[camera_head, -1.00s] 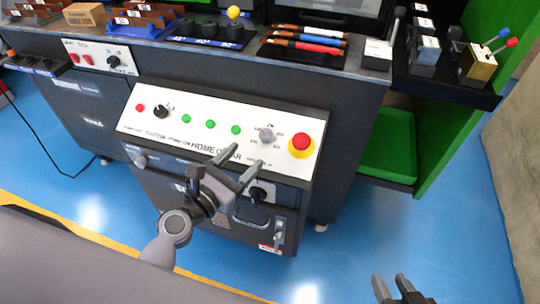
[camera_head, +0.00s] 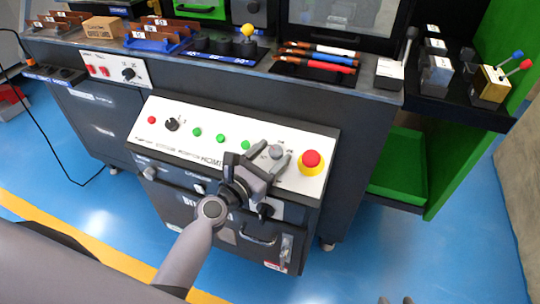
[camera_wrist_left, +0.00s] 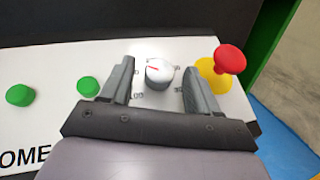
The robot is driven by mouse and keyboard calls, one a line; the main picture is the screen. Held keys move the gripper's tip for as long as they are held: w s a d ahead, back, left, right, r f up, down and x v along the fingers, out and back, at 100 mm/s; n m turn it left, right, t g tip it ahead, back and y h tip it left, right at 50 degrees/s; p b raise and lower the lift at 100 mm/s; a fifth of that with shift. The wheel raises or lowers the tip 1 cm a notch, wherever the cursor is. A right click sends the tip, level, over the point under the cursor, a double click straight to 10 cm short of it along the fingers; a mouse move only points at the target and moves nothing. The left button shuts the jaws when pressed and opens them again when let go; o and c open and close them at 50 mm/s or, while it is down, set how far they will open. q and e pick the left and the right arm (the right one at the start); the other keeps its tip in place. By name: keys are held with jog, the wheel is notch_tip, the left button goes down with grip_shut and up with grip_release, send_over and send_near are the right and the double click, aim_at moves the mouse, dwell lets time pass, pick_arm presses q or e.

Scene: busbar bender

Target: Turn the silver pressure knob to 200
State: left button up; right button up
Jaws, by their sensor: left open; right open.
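The silver pressure knob (camera_head: 276,152) sits on the white sloped control panel, between the green buttons and the red emergency stop. In the left wrist view the knob (camera_wrist_left: 158,72) shows a red pointer mark toward the upper left, with printed numbers around it that are too small to read surely. My left gripper (camera_head: 269,151) is open at the knob, with one finger on each side (camera_wrist_left: 156,82) and gaps between fingers and knob. My right gripper (camera_head: 395,301) shows only as fingertips at the bottom edge.
The red emergency stop on its yellow base (camera_head: 312,161) stands close right of the knob. A green button (camera_head: 246,145) is close left, and a black selector (camera_head: 172,124) is farther left. A drawer handle (camera_head: 258,238) lies below the panel.

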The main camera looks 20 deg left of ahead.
pick_arm(q)
jog(key=c, duration=1)
jog(key=shift+c, duration=0.2)
